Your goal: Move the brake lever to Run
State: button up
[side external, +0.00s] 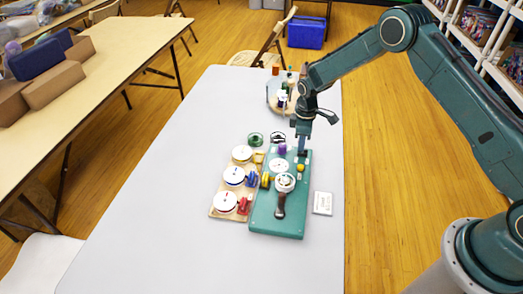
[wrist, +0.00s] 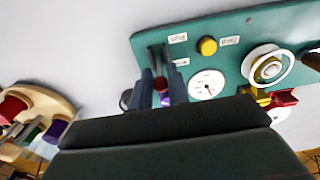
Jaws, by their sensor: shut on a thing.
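The teal board (side external: 272,222) lies on the grey table. My gripper (side external: 302,153) points down at its far right corner. In the wrist view my gripper (wrist: 160,62) is shut on the brake lever, whose red knob (wrist: 160,84) shows between the fingers. The rest of the lever is hidden by the fingers. White labels (wrist: 178,38) and (wrist: 181,62) lie beside the fingers, and another label (wrist: 229,41) lies past the yellow button (wrist: 207,46). I cannot read them surely, so I cannot tell the lever's setting.
A white dial (wrist: 207,85) and a white wheel (wrist: 267,66) sit on the board near the gripper. A wooden board with several white-topped spools (side external: 225,202) lies to its left. A white card (side external: 322,203) lies at right. The near table is clear.

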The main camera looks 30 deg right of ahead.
jog(key=shift+s+d, duration=0.2)
jog(key=shift+s, duration=0.05)
jog(key=shift+s+d, duration=0.45)
dwell(0.5)
